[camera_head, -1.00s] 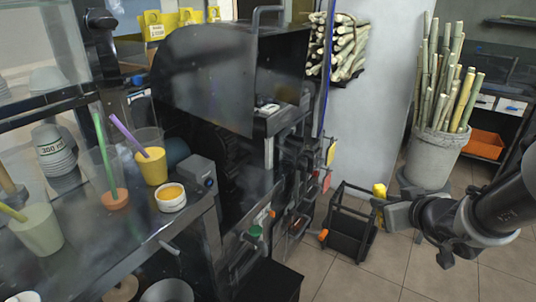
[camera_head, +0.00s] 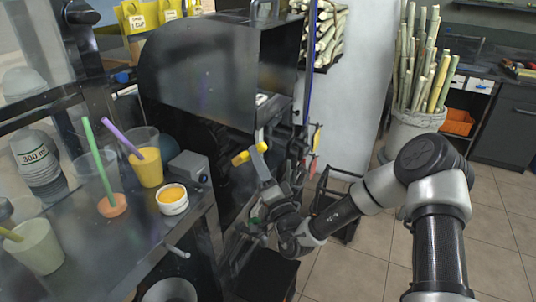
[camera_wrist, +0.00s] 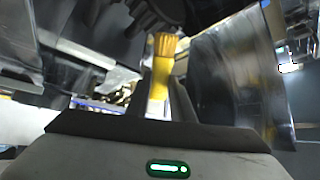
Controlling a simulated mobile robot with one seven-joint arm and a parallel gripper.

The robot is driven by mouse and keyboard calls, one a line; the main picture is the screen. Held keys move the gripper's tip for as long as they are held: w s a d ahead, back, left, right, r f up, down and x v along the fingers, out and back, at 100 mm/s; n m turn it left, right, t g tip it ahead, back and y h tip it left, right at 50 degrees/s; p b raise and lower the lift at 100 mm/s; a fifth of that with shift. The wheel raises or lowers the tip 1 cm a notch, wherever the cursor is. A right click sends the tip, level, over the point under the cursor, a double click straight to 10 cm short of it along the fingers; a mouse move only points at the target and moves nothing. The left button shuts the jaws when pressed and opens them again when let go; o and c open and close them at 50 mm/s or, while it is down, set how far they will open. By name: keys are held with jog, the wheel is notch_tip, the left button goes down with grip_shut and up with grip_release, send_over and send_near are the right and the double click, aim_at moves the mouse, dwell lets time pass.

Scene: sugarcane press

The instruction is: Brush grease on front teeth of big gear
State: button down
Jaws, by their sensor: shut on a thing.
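My gripper (camera_head: 262,162) is shut on a yellow brush (camera_head: 245,154) in front of the dark press, left of the arm. In the wrist view the brush (camera_wrist: 160,78) stands between the two fingers, with its bristles (camera_wrist: 164,45) pointing up the picture. A dark toothed gear (camera_wrist: 150,12) shows at the top of the wrist view, just beyond the bristles. Whether they touch I cannot tell. In the head view the gear is in shadow and hard to make out. A white jar of orange-yellow grease (camera_head: 173,197) stands open on the counter's right end.
The press has a large dark metal hood (camera_head: 195,70) above the brush. Cups with coloured straws stand on the counter (camera_head: 120,240) at the left. A bucket of cane (camera_head: 412,130) stands at the back right. The tiled floor at the right is clear.

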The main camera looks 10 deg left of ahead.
jog(key=shift+w+a+r+m+t+h+b, duration=0.1)
jog(key=shift+w+a+m+t+h+b, duration=0.75)
jog(key=shift+m+h, duration=0.25)
jog(key=shift+w+a+r+m+t+h+b, duration=0.1)
jog(key=shift+w+a+m+t+h+b, duration=0.55)
jog(key=shift+w+m+t+h+b, duration=0.35)
jog(key=shift+w+a+g+p, duration=0.25)
jog(key=shift+a+p, duration=0.15)
jog(key=shift+a, duration=0.35)
jog(key=w+p, duration=0.1)
jog(key=w, duration=0.1)
jog(key=w+d+p, duration=0.2)
jog(key=w, duration=0.1)
jog(key=shift+w, duration=0.3)
